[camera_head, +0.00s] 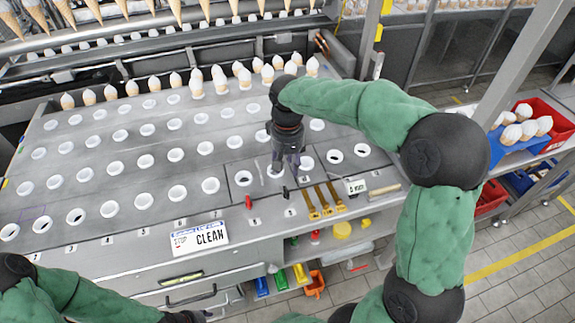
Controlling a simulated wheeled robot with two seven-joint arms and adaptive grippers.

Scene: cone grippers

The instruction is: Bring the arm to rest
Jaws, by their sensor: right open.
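My right arm (365,110), in green sleeves, reaches in from the right over the metal table. My right gripper (290,170) points down over the front holes of the table (100,240). Its jaws are open and I see nothing between them. White-ringed holes beside it (243,178) look empty.
White-topped cones (197,82) stand in the back rows, with more on a rack behind. Cones fill a blue bin (520,140) at right.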

